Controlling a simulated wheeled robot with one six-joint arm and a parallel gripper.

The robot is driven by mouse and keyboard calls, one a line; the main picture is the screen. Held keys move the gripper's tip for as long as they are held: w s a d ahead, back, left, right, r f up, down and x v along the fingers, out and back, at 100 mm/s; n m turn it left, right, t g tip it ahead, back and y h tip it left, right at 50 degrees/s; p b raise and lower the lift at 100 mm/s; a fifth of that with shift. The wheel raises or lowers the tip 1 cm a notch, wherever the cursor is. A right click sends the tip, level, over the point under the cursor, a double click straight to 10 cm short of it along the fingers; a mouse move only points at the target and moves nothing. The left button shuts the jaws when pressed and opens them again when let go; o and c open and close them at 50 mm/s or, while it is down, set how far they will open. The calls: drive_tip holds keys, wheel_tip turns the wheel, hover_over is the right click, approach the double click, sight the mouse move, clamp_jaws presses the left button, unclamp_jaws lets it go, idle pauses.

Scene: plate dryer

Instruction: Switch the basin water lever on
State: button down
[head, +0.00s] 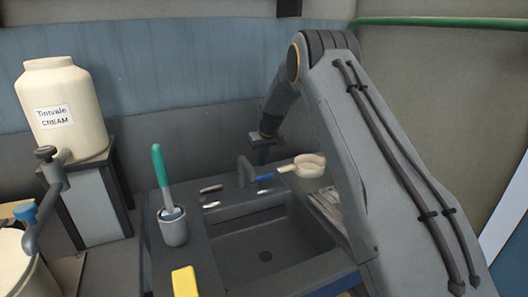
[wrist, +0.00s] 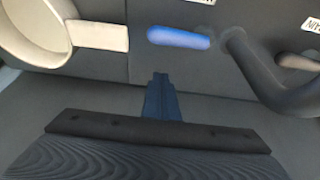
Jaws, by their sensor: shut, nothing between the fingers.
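A blue lever (head: 264,178) sits just right of the dark basin tap (head: 243,172) behind the sink. The blue lever also shows at the top middle of the wrist view (wrist: 178,38), with the curved tap (wrist: 268,75) to its right. A pale brownish-grey lever (head: 211,189) lies left of the tap. My gripper (wrist: 160,78) is shut and empty, its fingertips pointing toward the blue lever and appearing apart from it. In the head view, my gripper (head: 262,156) hangs behind and above the blue lever.
A cream pan (head: 310,165) stands right of the blue lever, its handle (wrist: 100,36) close to it. The sink basin (head: 265,252) is empty. A cup (head: 173,230) with a green-handled brush and a yellow sponge (head: 185,282) are at left. A cream jar (head: 62,105) stands further left.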

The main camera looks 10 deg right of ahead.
drive_tip(key=shift+w+f, duration=0.2)
drive_tip(key=shift+f, duration=0.4)
drive_tip(key=shift+s+d+p, duration=0.15)
drive_tip(key=shift+s+p, duration=0.7)
drive_tip(key=shift+s, duration=0.1)
drive_tip(key=shift+s+d+f+p, duration=0.1)
drive_tip(key=shift+s+f+p, duration=0.15)
drive_tip(key=shift+s, duration=0.25)
drive_tip(key=shift+s+d+f+p, duration=0.15)
drive_tip(key=shift+s+p, duration=0.15)
drive_tip(key=shift+s, duration=0.15)
drive_tip(key=shift+s+a, duration=0.1)
